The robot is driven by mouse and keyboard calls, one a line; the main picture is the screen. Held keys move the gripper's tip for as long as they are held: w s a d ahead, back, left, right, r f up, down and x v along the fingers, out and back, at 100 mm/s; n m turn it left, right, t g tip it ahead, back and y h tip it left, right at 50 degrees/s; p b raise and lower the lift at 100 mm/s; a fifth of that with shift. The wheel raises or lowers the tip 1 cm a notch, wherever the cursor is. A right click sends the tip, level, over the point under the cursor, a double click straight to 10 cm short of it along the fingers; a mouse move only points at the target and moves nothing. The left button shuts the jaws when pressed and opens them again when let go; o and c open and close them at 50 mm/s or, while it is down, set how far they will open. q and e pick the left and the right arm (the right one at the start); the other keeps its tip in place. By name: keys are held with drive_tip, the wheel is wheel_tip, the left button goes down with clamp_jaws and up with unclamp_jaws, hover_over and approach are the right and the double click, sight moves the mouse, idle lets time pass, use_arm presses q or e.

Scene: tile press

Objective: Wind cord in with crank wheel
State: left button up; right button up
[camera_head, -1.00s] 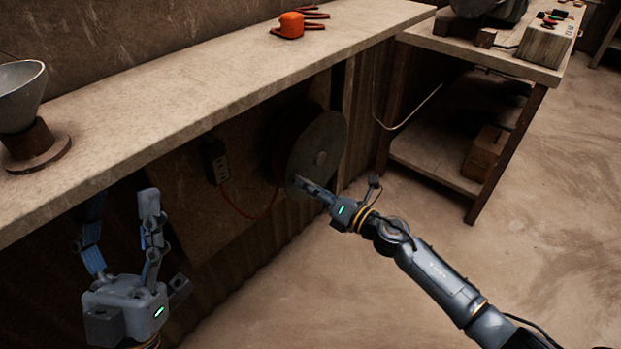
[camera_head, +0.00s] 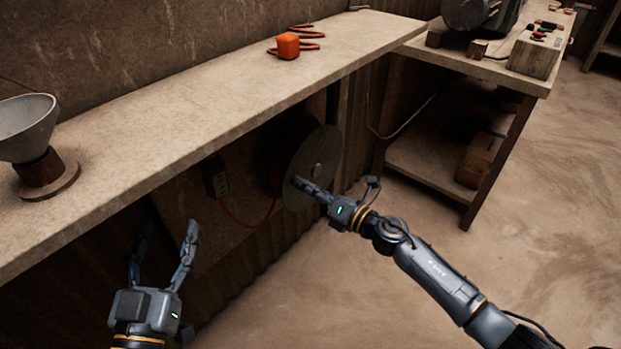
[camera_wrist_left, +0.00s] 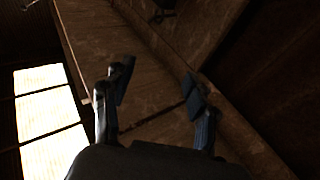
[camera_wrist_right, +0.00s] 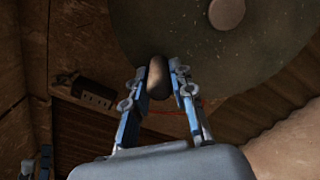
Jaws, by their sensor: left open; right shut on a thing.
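The crank wheel (camera_head: 318,160) is a large grey-green disc with a round hub, mounted under the long bench. My right gripper (camera_head: 298,182) is at its lower left edge. In the right wrist view (camera_wrist_right: 160,78) the fingers are shut on the wheel's dark rounded crank knob (camera_wrist_right: 156,72). A thin red-orange cord (camera_head: 235,217) hangs in a slack curve between the wheel and a dark socket box (camera_head: 216,178). My left gripper (camera_head: 165,240) is open and empty, well left of the wheel, below the bench. It also shows open in the left wrist view (camera_wrist_left: 156,88).
The long bench top (camera_head: 205,115) overhangs the wheel. On it are a grey funnel on a wooden stand (camera_head: 40,150) and an orange block with a coiled cord (camera_head: 288,45). A side table (camera_head: 480,66) stands at the right. The floor in front is clear.

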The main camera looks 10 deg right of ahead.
drive_tip(key=shift+w+d+r+p, duration=0.4)
drive_tip(key=shift+d+r+p, duration=0.2)
drive_tip(key=shift+r, duration=0.2)
drive_tip(key=shift+w+d+r+p, duration=0.4)
drive_tip(key=shift+d+r, duration=0.1)
drive_tip(key=shift+r, duration=0.15)
drive_tip(key=shift+w+d+r+p, duration=0.35)
drive_tip(key=shift+d+r, duration=0.15)
drive_tip(key=shift+r, duration=0.1)
drive_tip(key=shift+d, duration=0.1)
drive_tip(key=o, duration=0.8)
use_arm(q)
wheel_tip(320, 180, down, 12)
drive_tip(key=s+a+g+y, duration=0.2)
drive_tip(key=g, duration=0.5)
drive_tip(key=shift+s+a+f+g, duration=0.15)
drive_tip(key=shift+s+f+g, duration=0.05)
drive_tip(key=shift+s+g, duration=0.2)
use_arm(e)
drive_tip(key=shift+r, duration=0.1)
use_arm(q)
drive_tip(key=shift+y, duration=0.3)
use_arm(e)
drive_tip(key=shift+s, duration=0.1)
